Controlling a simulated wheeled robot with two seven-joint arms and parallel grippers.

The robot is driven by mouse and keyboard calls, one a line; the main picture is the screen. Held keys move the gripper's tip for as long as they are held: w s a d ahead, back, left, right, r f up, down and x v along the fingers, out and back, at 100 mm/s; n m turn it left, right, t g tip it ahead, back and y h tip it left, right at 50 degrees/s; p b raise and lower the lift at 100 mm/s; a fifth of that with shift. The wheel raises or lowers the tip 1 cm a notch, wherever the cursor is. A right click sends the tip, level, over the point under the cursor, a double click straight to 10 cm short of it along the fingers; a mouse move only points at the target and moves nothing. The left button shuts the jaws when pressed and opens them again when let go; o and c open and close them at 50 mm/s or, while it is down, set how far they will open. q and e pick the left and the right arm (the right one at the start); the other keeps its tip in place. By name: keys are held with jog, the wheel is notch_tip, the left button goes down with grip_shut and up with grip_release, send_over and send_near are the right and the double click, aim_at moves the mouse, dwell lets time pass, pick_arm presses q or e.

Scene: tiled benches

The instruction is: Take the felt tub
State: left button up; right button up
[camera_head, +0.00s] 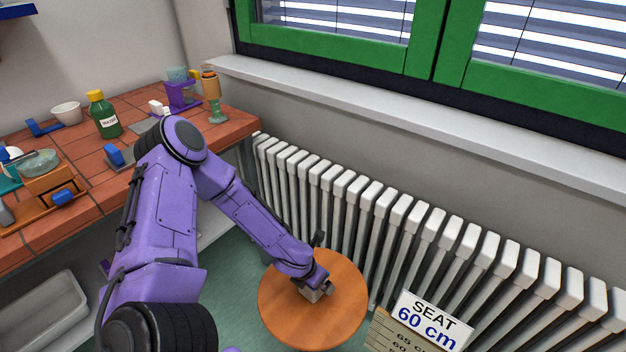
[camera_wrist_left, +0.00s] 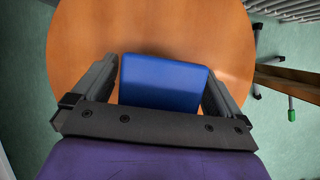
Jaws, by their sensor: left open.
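In the left wrist view a blue, smooth, box-shaped thing (camera_wrist_left: 162,84) rests on the round orange-brown stool seat (camera_wrist_left: 85,50). It may be the felt tub, but I cannot tell its material or an opening. My left gripper (camera_wrist_left: 161,75) is open, with one finger on each side of it; a gap shows at the right finger, while the left finger is very close. In the head view my left gripper (camera_head: 318,291) is low over the stool seat (camera_head: 290,325), and the blue thing is hidden behind it. My right gripper is not in view.
A white ribbed radiator (camera_head: 400,230) stands close behind the stool. A sign reading "SEAT 60 cm" (camera_head: 433,320) is at the lower right. The tiled bench (camera_head: 60,225) at left holds a green bottle (camera_head: 104,115), a white bowl (camera_head: 67,113) and other small things.

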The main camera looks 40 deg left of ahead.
pick_arm(q)
jog(key=shift+r, duration=0.1)
jog(key=c, duration=1.2)
